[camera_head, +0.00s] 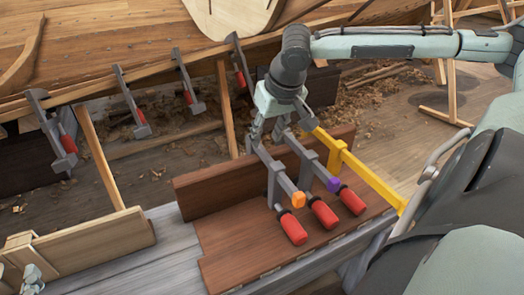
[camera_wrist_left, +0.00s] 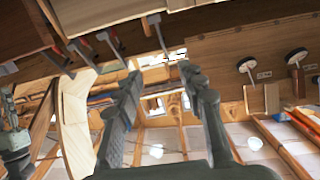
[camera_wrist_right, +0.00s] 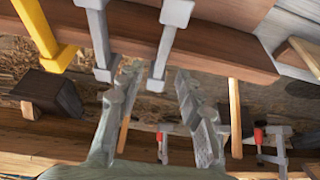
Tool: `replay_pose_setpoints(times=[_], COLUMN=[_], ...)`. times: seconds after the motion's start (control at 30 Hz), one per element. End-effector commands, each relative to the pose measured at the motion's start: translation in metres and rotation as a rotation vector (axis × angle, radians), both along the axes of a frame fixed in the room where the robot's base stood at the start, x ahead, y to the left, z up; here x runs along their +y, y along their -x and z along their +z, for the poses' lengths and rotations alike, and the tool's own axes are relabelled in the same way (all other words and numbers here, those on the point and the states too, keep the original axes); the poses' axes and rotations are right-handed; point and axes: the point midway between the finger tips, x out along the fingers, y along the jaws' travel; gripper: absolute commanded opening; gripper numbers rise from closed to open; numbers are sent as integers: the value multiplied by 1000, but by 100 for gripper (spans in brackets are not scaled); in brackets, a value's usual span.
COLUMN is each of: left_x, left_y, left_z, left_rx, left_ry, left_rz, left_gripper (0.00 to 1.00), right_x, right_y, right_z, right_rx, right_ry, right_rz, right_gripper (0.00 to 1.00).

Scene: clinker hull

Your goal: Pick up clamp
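Three clamps with red handles rest at the wooden rack in the head view: a grey orange-tipped clamp (camera_head: 292,228), a grey purple-tipped clamp (camera_head: 323,213) and a yellow clamp (camera_head: 374,178). My right gripper (camera_head: 268,134) is at the far ends of the two grey bars. In the right wrist view my right gripper (camera_wrist_right: 155,80) has its fingers apart; one grey clamp's end (camera_wrist_right: 157,84) appears in line with the gap, with contact unclear. The yellow clamp (camera_wrist_right: 40,30) is left of the fingers there. My left gripper (camera_wrist_left: 165,80) is open and empty in the left wrist view.
The brown rack (camera_head: 220,240) has a raised back board (camera_head: 215,185). Several more clamps hang along the hull edge, including one (camera_head: 55,135) at the left. A wooden box-like piece (camera_head: 95,245) lies on the grey bench (camera_head: 165,260) at lower left. Wood shavings cover the floor.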

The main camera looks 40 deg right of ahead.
Motion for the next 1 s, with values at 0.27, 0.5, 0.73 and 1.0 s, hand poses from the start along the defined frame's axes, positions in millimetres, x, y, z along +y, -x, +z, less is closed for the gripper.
replay_pose_setpoints(times=[0.27, 0.5, 0.73, 1.0], left_x=[-23, -28, -23, -23], left_y=[8, 22, 27, 27], left_z=[53, 94, 111, 112], left_rx=[-247, -458, -557, -558], left_ry=[123, 219, 247, 247], left_rz=[-48, -68, -64, -64], left_gripper=[40, 40, 40, 40], right_x=[-1, -3, -3, -3], right_y=[-4, -10, -15, -16], right_z=[-19, -38, -46, -45], right_rx=[5, 5, 1, 0], right_ry=[1, 4, 0, -1], right_rz=[-1, -1, 1, 0], right_gripper=[36, 36, 36, 36])
